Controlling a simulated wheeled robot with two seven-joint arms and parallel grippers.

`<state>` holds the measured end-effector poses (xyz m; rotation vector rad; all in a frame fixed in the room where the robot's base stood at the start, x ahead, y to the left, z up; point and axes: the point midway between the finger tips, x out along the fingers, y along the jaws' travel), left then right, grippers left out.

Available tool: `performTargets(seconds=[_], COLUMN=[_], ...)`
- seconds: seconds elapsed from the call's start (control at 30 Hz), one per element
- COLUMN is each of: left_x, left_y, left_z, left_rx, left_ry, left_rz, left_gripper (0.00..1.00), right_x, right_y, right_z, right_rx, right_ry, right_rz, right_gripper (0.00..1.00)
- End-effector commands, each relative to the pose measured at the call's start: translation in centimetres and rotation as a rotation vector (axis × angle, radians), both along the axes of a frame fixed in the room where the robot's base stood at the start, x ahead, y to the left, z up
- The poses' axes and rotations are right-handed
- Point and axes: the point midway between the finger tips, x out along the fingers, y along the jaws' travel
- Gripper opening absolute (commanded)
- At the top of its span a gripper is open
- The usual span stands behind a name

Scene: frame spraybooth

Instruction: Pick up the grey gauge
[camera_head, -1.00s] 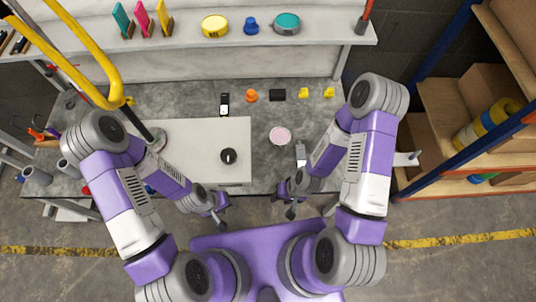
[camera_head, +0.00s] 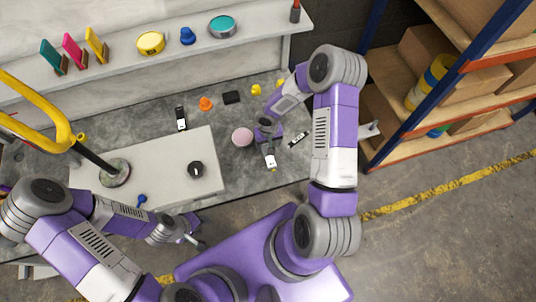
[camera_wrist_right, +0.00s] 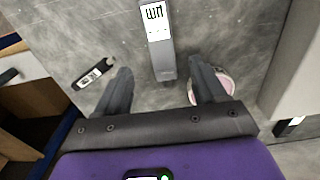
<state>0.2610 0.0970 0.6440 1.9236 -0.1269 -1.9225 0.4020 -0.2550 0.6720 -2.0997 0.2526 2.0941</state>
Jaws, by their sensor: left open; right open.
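The grey gauge (camera_head: 270,160), with a pale display face, lies on the grey table near its front edge. In the right wrist view the gauge (camera_wrist_right: 160,50) lies lengthwise, with its near end between the fingers. My right gripper (camera_wrist_right: 160,72) is open and empty, one finger on each side of it with gaps; the height above the table is unclear. In the head view the right gripper (camera_head: 267,132) is just beyond the gauge. My left gripper (camera_head: 194,232) is open and empty in front of the table.
A pink disc (camera_head: 243,137) and a black-and-white device (camera_head: 298,139) lie on either side of the right gripper. Another black device (camera_head: 181,118), an orange item (camera_head: 205,104) and a black block (camera_head: 232,97) lie farther left. Shelving (camera_head: 420,130) stands at the right.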

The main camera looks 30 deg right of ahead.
Motion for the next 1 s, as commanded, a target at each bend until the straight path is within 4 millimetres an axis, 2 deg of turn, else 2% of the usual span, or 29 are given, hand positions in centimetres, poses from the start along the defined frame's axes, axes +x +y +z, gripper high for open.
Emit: performTargets(seconds=[0.03, 0.43, 0.57, 0.77, 1.0], left_x=[0.0, 0.0, 0.0, 0.0, 0.0], left_y=[0.0, 0.0, 0.0, 0.0, 0.0], left_z=[-0.4, -2.0, -2.2, -2.1, -2.1], left_rx=[0.0, 0.0, 0.0, 0.0, 0.0], left_ry=[0.0, 0.0, 0.0, 0.0, 0.0], left_rz=[0.0, 0.0, 0.0, 0.0, 0.0], left_gripper=[0.43, 0.43, 0.43, 0.43, 0.43], right_x=[0.0, 0.8, 0.8, 0.9, 0.8], right_y=[0.0, 0.0, 0.0, 0.0, 0.0], right_z=[-0.9, -6.2, -6.8, -6.8, -6.8], right_rx=[0.0, 0.003, 0.003, 0.003, 0.003], right_ry=[0.003, 0.003, 0.0, 0.0, 0.0], right_rz=[0.0, 0.0, 0.0, 0.0, 0.0], right_gripper=[0.7, 0.7, 0.7, 0.7, 0.35])
